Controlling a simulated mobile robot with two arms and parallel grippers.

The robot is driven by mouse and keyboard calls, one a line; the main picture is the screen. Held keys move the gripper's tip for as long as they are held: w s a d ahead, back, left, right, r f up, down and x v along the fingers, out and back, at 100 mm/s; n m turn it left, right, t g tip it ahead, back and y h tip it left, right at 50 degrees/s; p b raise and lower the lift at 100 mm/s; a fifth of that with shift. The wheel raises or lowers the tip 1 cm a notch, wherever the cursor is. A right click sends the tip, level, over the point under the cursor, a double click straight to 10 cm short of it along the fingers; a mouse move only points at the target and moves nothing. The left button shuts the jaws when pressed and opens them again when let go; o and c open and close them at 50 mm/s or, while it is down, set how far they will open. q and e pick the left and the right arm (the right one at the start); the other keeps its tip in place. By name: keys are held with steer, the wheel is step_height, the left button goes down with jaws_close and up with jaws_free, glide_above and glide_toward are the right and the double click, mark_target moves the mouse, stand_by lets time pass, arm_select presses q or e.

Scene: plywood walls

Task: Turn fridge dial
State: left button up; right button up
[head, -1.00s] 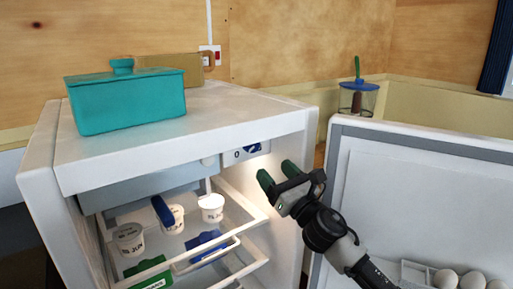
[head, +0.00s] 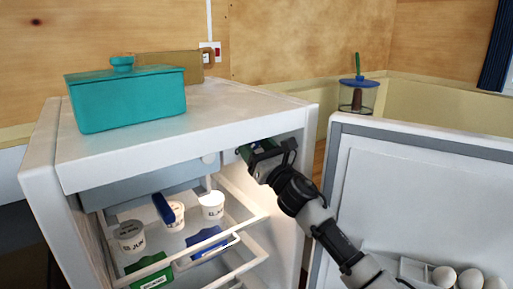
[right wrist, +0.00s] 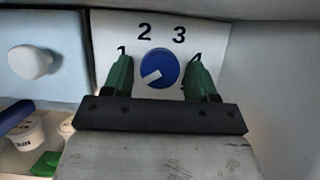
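The blue round fridge dial (right wrist: 160,68) sits on a white panel (right wrist: 215,35) inside the top of the open fridge (head: 200,112). Its white mark points to the lower left. The numbers 1, 2 and 3 show around it; another mark at the right is partly covered by a finger. My right gripper (right wrist: 159,72) is open, its green fingers on either side of the dial. I cannot tell whether they touch it. In the head view my right gripper (head: 258,149) reaches under the fridge top and largely hides the dial. My left gripper is not in view.
The open fridge door (head: 420,200) stands to the right, with eggs (head: 470,279) in its shelf. A teal pot (head: 125,100) and a wooden board (head: 170,67) are on top. Cups (head: 212,205) and packages stand on the shelves. A white knob (right wrist: 30,62) is left of the dial.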

steer(key=c, duration=0.7)
steer(key=shift+m+t+h, duration=0.3)
steer(key=shift+m, duration=0.3)
steer(key=m+h, duration=0.1)
steer(key=m, duration=0.1)
steer(key=m+p, duration=0.1)
steer(key=shift+s+a+m+t+h, duration=0.1)
steer(key=shift+m+t+h, duration=0.2)
steer(key=shift+m+h, duration=0.1)
steer(key=shift+m+h+p, duration=1.15)
steer(key=shift+m+h, duration=0.05)
steer(key=shift+m, duration=1.3)
steer(key=shift+t, duration=0.3)
steer(key=o, duration=0.9)
steer(key=shift+s, duration=0.1)
